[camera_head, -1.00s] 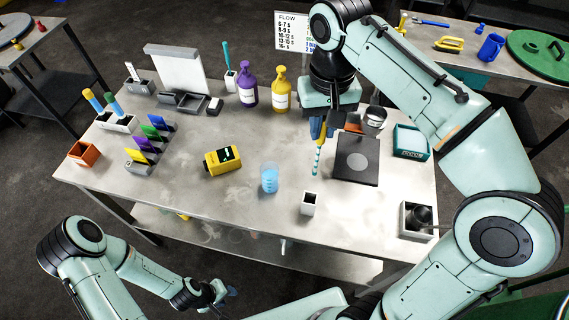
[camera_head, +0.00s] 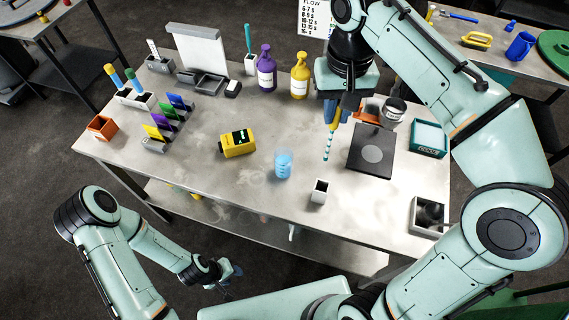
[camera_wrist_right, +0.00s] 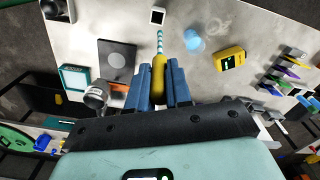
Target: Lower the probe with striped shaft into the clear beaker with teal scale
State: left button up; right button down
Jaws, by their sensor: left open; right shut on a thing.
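The probe (camera_head: 328,146) has a yellow handle and a teal-and-white striped shaft pointing down. My right gripper (camera_head: 337,108) is shut on its yellow handle and holds it above the table. In the right wrist view the handle (camera_wrist_right: 159,78) sits between the blue fingers of the right gripper (camera_wrist_right: 163,88). The clear beaker (camera_head: 283,164) with blue contents stands on the table, left of the probe and apart from it; it also shows in the right wrist view (camera_wrist_right: 193,40). Its scale marks are too small to read. My left gripper (camera_head: 228,274) is open, low in front of the table.
A small white holder (camera_head: 319,191) stands right of the beaker. A dark plate (camera_head: 371,152) lies right of the probe. A yellow device (camera_head: 237,143) lies left of the beaker. Purple (camera_head: 265,70) and yellow (camera_head: 300,77) bottles stand behind. The table around the beaker is mostly clear.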

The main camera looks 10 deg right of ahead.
pick_arm(q)
jog(key=shift+w+r, duration=0.1)
jog(key=shift+w, duration=0.15)
pick_arm(e)
jog(key=w+a+f, duration=0.5)
jog(key=w+a, duration=0.3)
jog(key=w, duration=0.2)
jog(key=shift+w+f, duration=0.2)
jog(key=shift+f, duration=0.2)
pick_arm(q)
jog(key=s+f+b, duration=0.3)
jog(key=s+f, duration=0.1)
jog(key=shift+s+f+g, duration=0.2)
jog(key=shift+s+g, duration=0.1)
jog(key=shift+s, duration=0.05)
pick_arm(e)
notch_tip(320, 180, down, 9)
jog(key=shift+f, duration=0.2)
dwell(0.7)
pick_arm(q)
jog(key=shift+s+f+b, duration=0.45)
jog(key=shift+f+b, duration=0.15)
jog(key=shift+f, duration=0.05)
jog(key=shift+s+f+b, duration=0.45)
jog(key=shift+f+b, duration=0.1)
jog(key=shift+f, duration=0.05)
pick_arm(e)
jog(key=shift+f, duration=2.5)
dwell(0.4)
